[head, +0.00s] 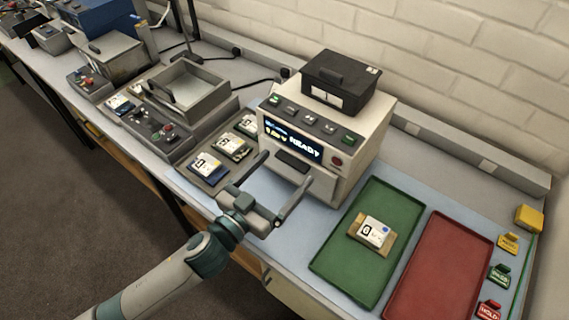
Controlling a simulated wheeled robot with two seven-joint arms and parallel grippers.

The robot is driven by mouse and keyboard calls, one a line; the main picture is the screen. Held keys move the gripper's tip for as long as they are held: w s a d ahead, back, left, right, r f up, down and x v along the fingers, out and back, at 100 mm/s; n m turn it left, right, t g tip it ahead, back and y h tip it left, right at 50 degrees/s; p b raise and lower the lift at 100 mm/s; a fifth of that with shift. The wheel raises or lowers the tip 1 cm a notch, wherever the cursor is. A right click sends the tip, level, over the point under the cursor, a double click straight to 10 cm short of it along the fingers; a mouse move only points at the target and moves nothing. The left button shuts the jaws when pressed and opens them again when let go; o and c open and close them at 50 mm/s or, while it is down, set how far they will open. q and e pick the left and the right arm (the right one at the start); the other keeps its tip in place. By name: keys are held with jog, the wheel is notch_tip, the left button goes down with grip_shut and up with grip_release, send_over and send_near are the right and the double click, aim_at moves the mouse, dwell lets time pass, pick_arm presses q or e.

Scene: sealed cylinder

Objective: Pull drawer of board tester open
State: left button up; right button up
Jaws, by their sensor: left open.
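The board tester (361,130) is a cream box on the bench with a lit screen (293,141) reading "READY" and a row of buttons on its sloped top. Its drawer handle (292,163) is a dark bar low on the front. The drawer looks shut, its front flush with the case. My left gripper (285,168) is open, in front of the tester, with one finger to each side of the dark handle. I cannot tell whether the fingers touch the tester. My right gripper is not in view.
A green tray (330,257) holding a board on a brown piece (372,233) lies right of my gripper, beside a red tray (440,270). Several boards (206,167) lie left of the tester. A black box (340,80) sits on top. Small coloured tags stand far right.

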pick_arm(q)
jog(key=shift+w+d, duration=0.4)
jog(key=shift+w, duration=0.1)
